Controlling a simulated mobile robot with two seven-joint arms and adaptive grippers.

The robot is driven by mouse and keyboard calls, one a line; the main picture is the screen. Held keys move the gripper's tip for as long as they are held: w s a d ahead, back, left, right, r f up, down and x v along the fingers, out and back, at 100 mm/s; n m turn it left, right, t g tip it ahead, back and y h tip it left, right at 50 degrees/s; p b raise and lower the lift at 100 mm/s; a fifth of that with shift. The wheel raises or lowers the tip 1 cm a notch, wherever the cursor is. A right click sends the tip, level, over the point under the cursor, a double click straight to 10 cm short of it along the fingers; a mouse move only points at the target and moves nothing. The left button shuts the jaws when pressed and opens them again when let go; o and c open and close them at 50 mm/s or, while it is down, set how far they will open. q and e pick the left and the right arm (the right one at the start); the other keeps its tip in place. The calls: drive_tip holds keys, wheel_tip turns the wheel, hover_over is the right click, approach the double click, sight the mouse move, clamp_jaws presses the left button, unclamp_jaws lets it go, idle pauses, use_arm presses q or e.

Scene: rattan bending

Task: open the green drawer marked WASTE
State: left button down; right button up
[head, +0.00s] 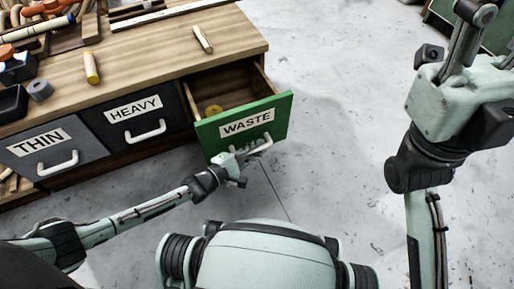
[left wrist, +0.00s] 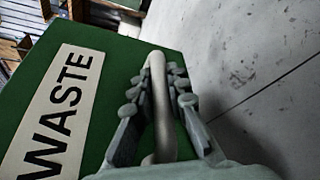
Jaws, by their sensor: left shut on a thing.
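The green drawer marked WASTE (head: 275,117) stands pulled out from the bench in the head view, with its inside showing. A yellowish ring-shaped piece lies inside it near the back left. The drawer front (left wrist: 120,60) with its WASTE label also fills the left of the left wrist view. My left gripper (head: 245,160) is at the drawer's pale bar handle (head: 262,147). In the left wrist view its fingers (left wrist: 158,105) lie on both sides of the handle (left wrist: 160,90), shut on it. My right arm is raised at the right of the head view; its fingertips are not clearly seen.
Closed drawers marked HEAVY (head: 133,108) and THIN (head: 40,141) are left of the green one. Wooden pieces, a grey roll (head: 40,89) and tools lie on the bench top (head: 145,60). The grey floor (head: 335,130) right of the drawer is clear.

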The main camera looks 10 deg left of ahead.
use_arm(q)
drive_tip(key=shift+s, duration=0.1)
idle(0.3)
drive_tip(key=c, duration=1.5)
unclamp_jaws()
wheel_tip(320, 180, up, 10)
